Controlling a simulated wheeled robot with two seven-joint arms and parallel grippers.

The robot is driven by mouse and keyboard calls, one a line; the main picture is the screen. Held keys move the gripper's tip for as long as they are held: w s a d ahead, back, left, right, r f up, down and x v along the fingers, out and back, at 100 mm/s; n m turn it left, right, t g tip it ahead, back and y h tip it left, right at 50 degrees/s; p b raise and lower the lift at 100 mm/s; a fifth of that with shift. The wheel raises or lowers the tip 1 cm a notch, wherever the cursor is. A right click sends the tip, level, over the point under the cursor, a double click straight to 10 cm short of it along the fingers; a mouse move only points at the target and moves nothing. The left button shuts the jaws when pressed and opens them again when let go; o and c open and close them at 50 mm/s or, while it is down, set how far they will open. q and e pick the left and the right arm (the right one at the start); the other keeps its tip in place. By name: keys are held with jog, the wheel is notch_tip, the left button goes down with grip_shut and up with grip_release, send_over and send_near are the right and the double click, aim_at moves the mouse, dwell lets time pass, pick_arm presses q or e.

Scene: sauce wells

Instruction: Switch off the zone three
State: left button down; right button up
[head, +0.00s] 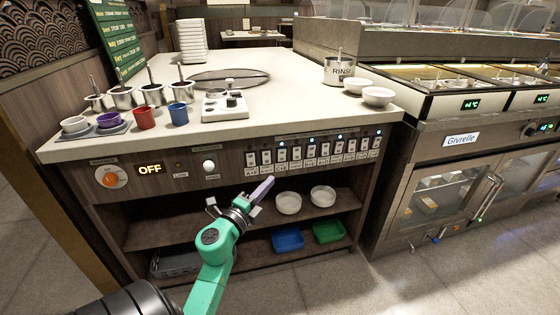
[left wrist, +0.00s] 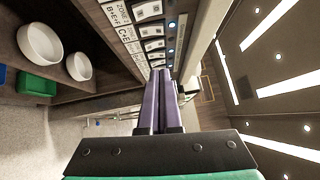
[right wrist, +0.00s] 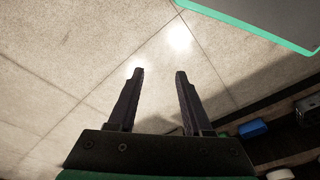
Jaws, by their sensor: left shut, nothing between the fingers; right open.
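A row of white rocker switches (head: 316,150) with small label cards runs along the counter's wooden front in the head view. Some have lit blue lamps above them. The switches also show in the left wrist view (left wrist: 150,30), with "ZONE" on one card; I cannot tell which switch is zone three. My left gripper (head: 268,183), with purple fingers, is shut and empty, just below and in front of the row's left part. In the left wrist view its fingertips (left wrist: 161,73) point along the panel. My right gripper (right wrist: 158,73) is open and empty above the floor.
Left of the row are an orange knob (head: 112,177), an "OFF" display (head: 150,169) and a white round knob (head: 209,165). The shelves below hold white bowls (head: 288,203), a blue bin (head: 287,240) and a green bin (head: 328,232). A refrigerated cabinet (head: 420,160) stands right.

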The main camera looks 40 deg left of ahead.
pick_arm(q)
send_near(284, 153)
jog(key=w+d, duration=0.3)
jog(key=w, duration=0.1)
jog(key=a, duration=0.1)
jog(key=w+a, duration=0.1)
jog(key=w+a+b, duration=0.1)
jog(key=shift+a+r, duration=0.25)
jog(key=shift+a, duration=0.15)
pick_arm(e)
notch_tip(284, 153, up, 3)
jog(key=shift+s+a+f, duration=0.1)
jog(key=shift+s+a, duration=0.05)
pick_arm(q)
jog(key=shift+r, duration=0.15)
jog(key=shift+w+a+p, duration=0.1)
jog(key=shift+w+p, duration=0.05)
jog(key=shift+p, duration=0.95)
pick_arm(e)
jog(key=f, duration=0.5)
jog(key=shift+d+f, duration=0.25)
